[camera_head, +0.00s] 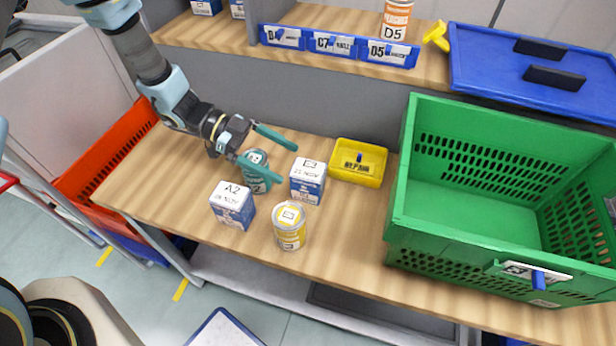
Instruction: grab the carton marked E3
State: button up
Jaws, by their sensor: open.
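A white and blue carton (307,182) stands upright on the wooden bench; the marking on its top is too small to read for certain. A second white and blue carton (232,206), marked A2, stands to its left and nearer the front. My gripper (289,164) is open and empty, its two teal fingers pointing right. The fingertips are just left of the unread carton in the picture; I cannot tell whether they touch it. A teal can (256,172) stands by the fingers and is partly hidden by the lower one.
A yellow can (289,228) stands in front of the unread carton. A yellow bin (358,163) sits behind it to the right. A large green crate (395,215) fills the bench's right side. Above is a shelf with blue label holders (335,43) and an orange D5 can (397,18).

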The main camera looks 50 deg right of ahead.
aim_at(303, 167)
jog(key=p+x, duration=0.1)
jog(key=x, duration=0.2)
jog(key=p+x, duration=0.1)
jog(key=shift+s+d+r+p, duration=0.25)
jog(key=shift+p, duration=0.05)
jog(key=shift+s+d+f, duration=0.15)
jog(key=shift+s+f, duration=0.15)
jog(key=shift+s, duration=0.05)
grip_shut()
